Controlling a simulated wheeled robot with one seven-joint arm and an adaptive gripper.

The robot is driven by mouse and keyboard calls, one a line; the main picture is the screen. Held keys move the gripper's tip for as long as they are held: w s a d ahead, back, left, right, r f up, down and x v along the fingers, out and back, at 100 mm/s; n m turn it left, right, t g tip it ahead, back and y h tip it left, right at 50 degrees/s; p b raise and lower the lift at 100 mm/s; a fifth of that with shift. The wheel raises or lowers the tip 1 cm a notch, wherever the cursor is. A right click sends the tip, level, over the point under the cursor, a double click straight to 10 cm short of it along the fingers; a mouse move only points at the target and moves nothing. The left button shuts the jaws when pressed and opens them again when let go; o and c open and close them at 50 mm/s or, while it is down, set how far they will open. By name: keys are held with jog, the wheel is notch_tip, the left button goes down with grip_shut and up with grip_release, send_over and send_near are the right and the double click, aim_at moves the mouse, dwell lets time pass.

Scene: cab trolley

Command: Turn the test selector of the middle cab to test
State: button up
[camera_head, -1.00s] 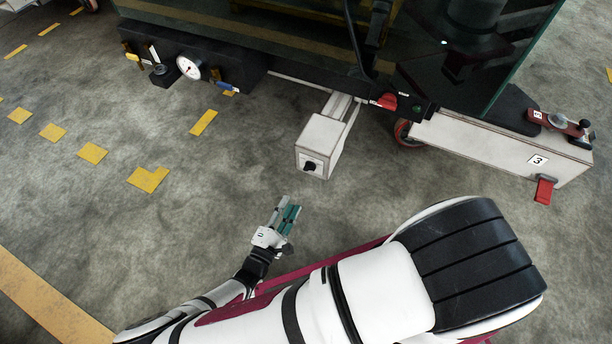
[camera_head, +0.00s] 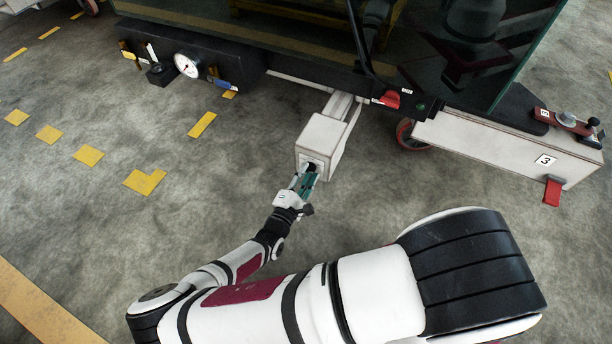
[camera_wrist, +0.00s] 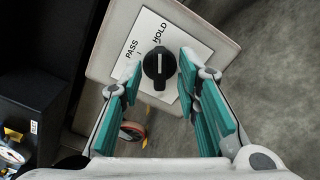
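A black selector knob (camera_wrist: 159,65) with a white pointer line sits on a white label plate (camera_wrist: 183,38) on the end of a pale box (camera_head: 322,138). In the wrist view the plate reads PASS at upper left and HOLD above the knob; the pointer line runs up the picture, roughly toward HOLD. No TEST label shows; my fingers cover part of the plate. My gripper (camera_head: 305,176) is at the box's front face, and its open teal-padded fingers (camera_wrist: 160,76) stand either side of the knob with gaps visible. Whether the tips touch the plate I cannot tell.
Above and behind the box is a dark cab underside with a gauge (camera_head: 187,64), a red switch (camera_head: 389,99) and a hanging black cable. A white beam marked 3 (camera_head: 520,148) with a red tab lies to the right. The floor in front is open.

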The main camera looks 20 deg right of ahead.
grip_shut()
jog(key=shift+n, duration=0.3)
jog(key=n+p, duration=0.3)
jog(key=n, duration=0.1)
jog(key=shift+n, duration=0.3)
jog(key=n, duration=0.5)
jog(key=shift+p, duration=0.35)
jog(key=n, duration=0.7)
jog(key=shift+a+n, duration=0.1)
jog(key=shift+n, duration=0.2)
jog(key=n+b, duration=0.1)
jog(key=n, duration=0.5)
jog(key=shift+b, duration=0.3)
